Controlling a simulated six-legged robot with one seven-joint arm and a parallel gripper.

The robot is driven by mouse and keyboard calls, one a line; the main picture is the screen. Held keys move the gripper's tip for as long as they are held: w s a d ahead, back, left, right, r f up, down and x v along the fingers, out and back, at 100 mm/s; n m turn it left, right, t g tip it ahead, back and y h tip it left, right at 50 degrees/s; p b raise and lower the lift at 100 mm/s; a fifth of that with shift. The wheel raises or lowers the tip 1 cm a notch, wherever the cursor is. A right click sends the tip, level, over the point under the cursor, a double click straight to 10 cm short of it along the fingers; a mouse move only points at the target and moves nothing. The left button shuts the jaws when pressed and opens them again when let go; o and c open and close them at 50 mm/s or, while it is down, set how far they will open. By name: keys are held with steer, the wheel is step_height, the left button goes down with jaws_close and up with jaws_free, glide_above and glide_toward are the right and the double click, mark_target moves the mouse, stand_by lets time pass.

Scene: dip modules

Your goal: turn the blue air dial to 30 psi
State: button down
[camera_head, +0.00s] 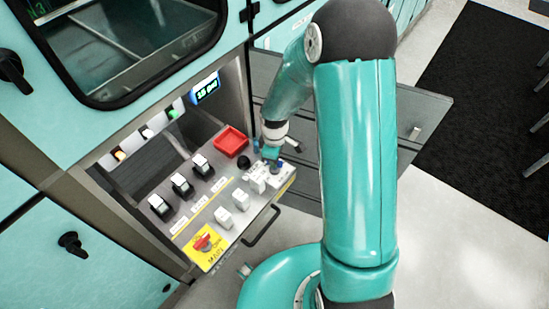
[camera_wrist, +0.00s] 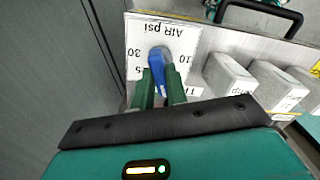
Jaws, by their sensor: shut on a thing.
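The blue air dial (camera_wrist: 157,57) sits on a white plate (camera_wrist: 137,40) marked "AIR psi" in the wrist view. Numbers including 30 on the left and 10 on the right surround it. My gripper (camera_wrist: 161,86) is shut on the dial, with one green finger on each side of its blue handle. The handle points down in the picture, toward my gripper. The fingers hide part of the lower scale. In the head view my gripper (camera_head: 270,153) is at the panel's right end. A small display (camera_head: 205,89) there appears to read 15 psi.
Several white blocks (camera_wrist: 228,74) stand on the panel beside the dial plate. In the head view, black-and-white switches (camera_head: 181,184), a red tray (camera_head: 231,142) and a red knob on a yellow plate (camera_head: 204,243) share the panel. A black handle (camera_head: 262,226) is on its front.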

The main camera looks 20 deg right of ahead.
steer(key=m, duration=1.2)
steer(key=shift+m, duration=0.4)
steer(key=m, duration=0.5)
steer(key=shift+m, duration=2.2)
steer(key=c, duration=1.4)
jaws_free()
step_height(320, 180, up, 14)
